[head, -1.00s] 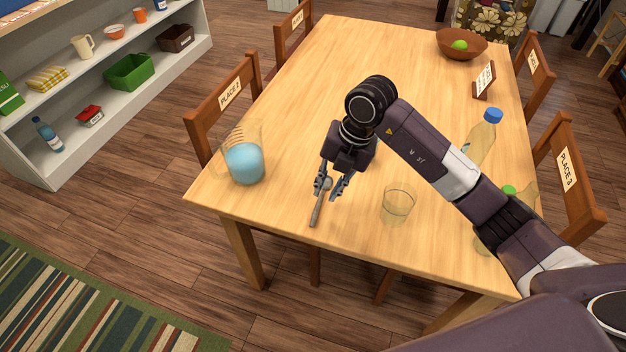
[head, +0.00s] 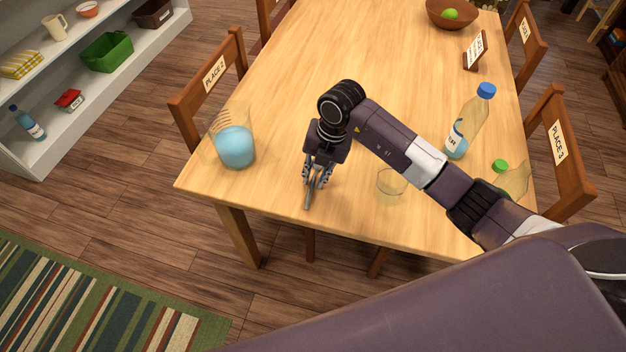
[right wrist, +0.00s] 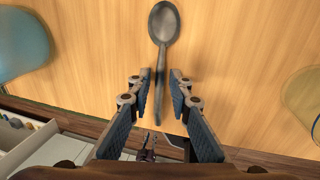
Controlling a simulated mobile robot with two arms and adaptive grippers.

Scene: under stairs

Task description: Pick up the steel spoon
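The steel spoon (right wrist: 164,24) lies on the wooden table, its bowl at the top of the right wrist view and its handle running down between my fingers. In the head view its handle (head: 308,200) shows near the table's front edge, partly hidden by the gripper. My right gripper (head: 315,183) is low over the spoon. In the right wrist view the fingers (right wrist: 160,84) stand on both sides of the handle, with a narrow gap on each side. The gripper is partly closed but not gripping it.
A pitcher of blue liquid (head: 235,147) stands left of the gripper, and a clear glass (head: 391,182) stands right. A blue-capped bottle (head: 466,125), a green-capped bottle (head: 513,182), a sign (head: 475,50) and a bowl (head: 452,15) are farther right. The table (head: 300,70) is clear behind.

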